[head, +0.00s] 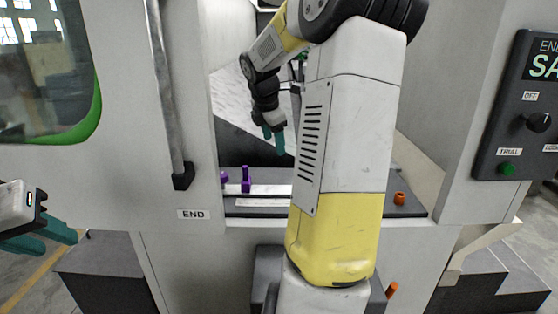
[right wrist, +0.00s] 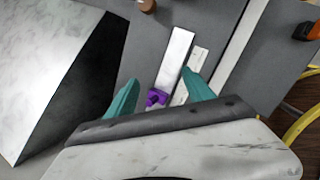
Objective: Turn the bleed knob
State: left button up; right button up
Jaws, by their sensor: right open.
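Two purple pieces stand at the left of the grey ledge inside the machine opening: a taller purple knob (head: 246,182) and a smaller purple piece (head: 224,179) at its left. No readable label marks either as the bleed knob. My right gripper (head: 273,139) is open and empty, pointing down above the ledge. In the right wrist view, a purple knob (right wrist: 156,98) shows low between the teal fingers, nearer the left one, partly hidden by the gripper body; I see no contact. My left gripper (head: 52,238) is at the left edge, its two fingers apart and empty, outside the machine.
An orange knob (head: 400,198) stands at the ledge's right end. A control panel (head: 515,110) with a dial and a green button is on the right wall. A grey handle bar (head: 168,95) is left of the opening. My right arm hides the middle of the ledge.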

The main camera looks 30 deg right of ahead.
jog(key=w+d+f+n, duration=0.2)
jog(key=d+f+n, duration=0.15)
jog(key=d, duration=0.45)
jog(key=w+d+f+n, duration=0.3)
jog(key=d+f, duration=0.1)
jog(key=d, duration=0.4)
jog(key=shift+g, duration=0.3)
jog(key=x, duration=0.7)
jog(key=shift+s+d+f, duration=0.15)
jog(key=shift+c, duration=0.2)
grip_shut()
